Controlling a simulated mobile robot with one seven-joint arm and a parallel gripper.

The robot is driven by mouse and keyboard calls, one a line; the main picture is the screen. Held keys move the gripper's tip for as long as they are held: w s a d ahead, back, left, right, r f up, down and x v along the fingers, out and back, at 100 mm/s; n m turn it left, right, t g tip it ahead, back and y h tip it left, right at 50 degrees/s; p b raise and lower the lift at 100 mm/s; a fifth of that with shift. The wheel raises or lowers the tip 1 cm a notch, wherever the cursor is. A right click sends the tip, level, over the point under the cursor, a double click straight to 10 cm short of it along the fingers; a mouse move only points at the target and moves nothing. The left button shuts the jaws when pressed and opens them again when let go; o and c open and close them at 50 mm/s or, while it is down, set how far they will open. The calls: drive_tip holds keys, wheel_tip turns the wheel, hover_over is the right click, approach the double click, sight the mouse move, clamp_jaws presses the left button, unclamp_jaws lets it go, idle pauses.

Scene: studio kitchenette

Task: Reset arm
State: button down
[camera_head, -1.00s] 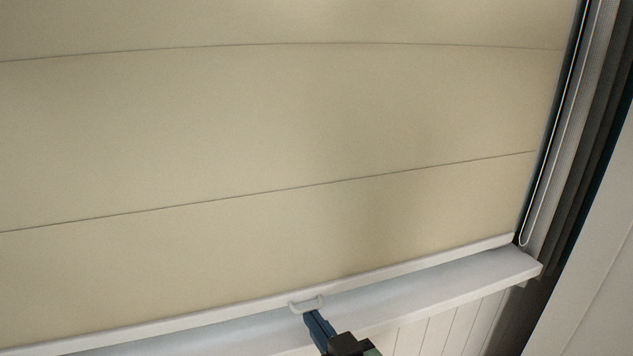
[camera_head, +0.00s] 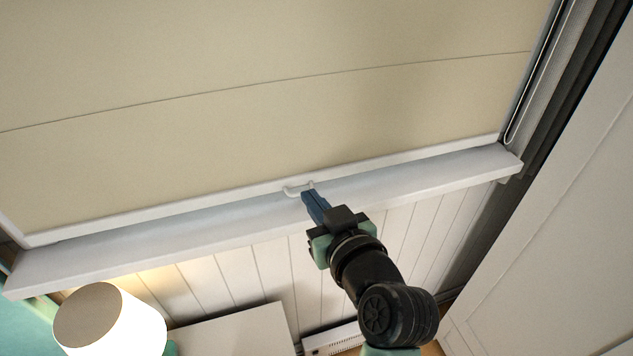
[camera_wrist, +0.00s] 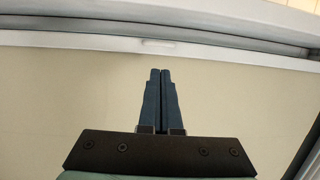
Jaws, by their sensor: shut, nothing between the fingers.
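My gripper (camera_head: 308,194) is at the middle of the window sill in the head view, with its blue fingers pointing up and away. The fingertips are right by a small white handle (camera_head: 297,189) on the bottom bar of a lowered beige blind (camera_head: 270,120). I cannot tell whether they touch it. In the wrist view the two blue fingers of my gripper (camera_wrist: 160,72) lie side by side, closed and with nothing between them. The blind (camera_wrist: 60,95) fills most of that view, and the handle (camera_wrist: 158,43) shows beyond the tips.
The white sill (camera_head: 430,182) runs below the blind. A pull cord (camera_head: 538,75) hangs at the right by a dark frame. A lit lamp (camera_head: 130,325) stands at the lower left. A pale panel or door (camera_head: 560,240) is at the right.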

drive_tip(key=f+v, duration=0.1)
drive_tip(key=v, duration=0.7)
wheel_tip(320, 180, up, 24)
drive_tip(key=w+m+t+h+p, duration=0.2)
drive_tip(key=w+t+h+p, duration=0.1)
drive_tip(key=t, duration=0.3)
drive_tip(key=s+a+r+m+t+p, duration=0.1)
drive_tip(key=s+a+r+t, duration=0.1)
drive_tip(key=r, duration=0.8)
drive_tip(key=s+a+r+m+t+h+p, duration=0.1)
drive_tip(key=s+r+t, duration=0.4)
drive_tip(key=r, duration=0.6)
drive_tip(key=shift+s+a+h, duration=0.3)
drive_tip(key=shift+s+a, duration=0.45)
drive_tip(key=shift+s, duration=0.35)
drive_tip(key=shift+d+f, duration=0.1)
drive_tip(key=shift+f, duration=0.05)
